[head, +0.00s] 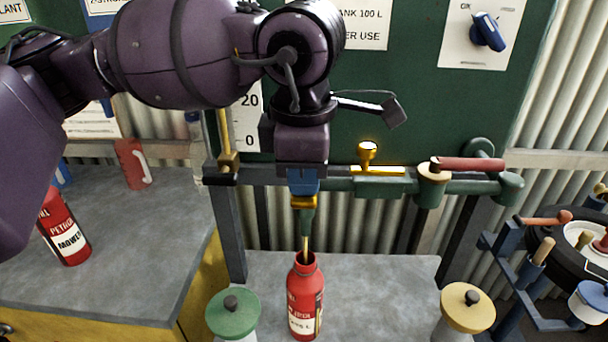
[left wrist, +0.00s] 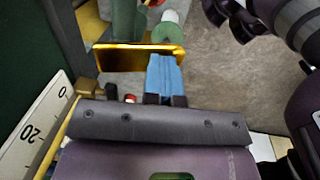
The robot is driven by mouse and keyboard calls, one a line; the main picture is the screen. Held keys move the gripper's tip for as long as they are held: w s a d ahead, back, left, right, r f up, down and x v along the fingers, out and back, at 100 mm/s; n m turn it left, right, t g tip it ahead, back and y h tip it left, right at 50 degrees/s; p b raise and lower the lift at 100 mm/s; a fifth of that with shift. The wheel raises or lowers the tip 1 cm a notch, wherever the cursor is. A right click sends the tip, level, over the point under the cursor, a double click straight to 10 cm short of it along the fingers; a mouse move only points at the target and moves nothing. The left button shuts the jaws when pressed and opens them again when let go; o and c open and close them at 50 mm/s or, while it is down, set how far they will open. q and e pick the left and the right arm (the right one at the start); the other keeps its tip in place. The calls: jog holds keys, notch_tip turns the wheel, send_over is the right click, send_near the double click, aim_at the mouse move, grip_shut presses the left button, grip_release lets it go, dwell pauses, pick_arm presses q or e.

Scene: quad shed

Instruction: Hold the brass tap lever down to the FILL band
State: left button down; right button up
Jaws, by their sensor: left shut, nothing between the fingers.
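My left gripper (head: 304,185) is shut and empty, pointing down with its blue fingertips on or just over a brass lever end (head: 303,202). In the left wrist view the brass lever (left wrist: 125,58) is a flat bar, and the blue fingertips (left wrist: 165,75) overlap it. Below is a green spout (head: 307,222). A thin amber line runs from the spout into the neck of an upright red bottle (head: 303,300). I can make out no FILL marking. Dark and purple parts, perhaps of my right arm, show at the upper right of the left wrist view.
A green pipe with a brass knob (head: 367,152) and a red-handled lever (head: 467,164) runs to the right. A green-lidded jar (head: 232,312) and a yellow-lidded jar (head: 467,308) flank the bottle. A red petrol bottle (head: 65,228) stands on the left bench.

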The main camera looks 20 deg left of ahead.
jog(key=shift+s+f, duration=0.1)
jog(key=shift+s, duration=0.1)
jog(key=shift+s+f, duration=0.1)
jog(key=shift+s, duration=0.2)
jog(key=shift+w+r, duration=0.25)
jog(key=shift+w, duration=0.3)
jog(key=shift+s, duration=0.15)
jog(key=shift+s+f, duration=0.2)
jog(key=shift+s, duration=0.15)
pick_arm(q)
jog(key=shift+r, duration=0.45)
jog(key=shift+r+p, duration=0.3)
jog(key=shift+r, duration=0.05)
pick_arm(e)
jog(key=shift+w+r, duration=0.6)
pick_arm(q)
jog(key=shift+r, duration=0.1)
pick_arm(e)
jog(key=shift+s, duration=0.1)
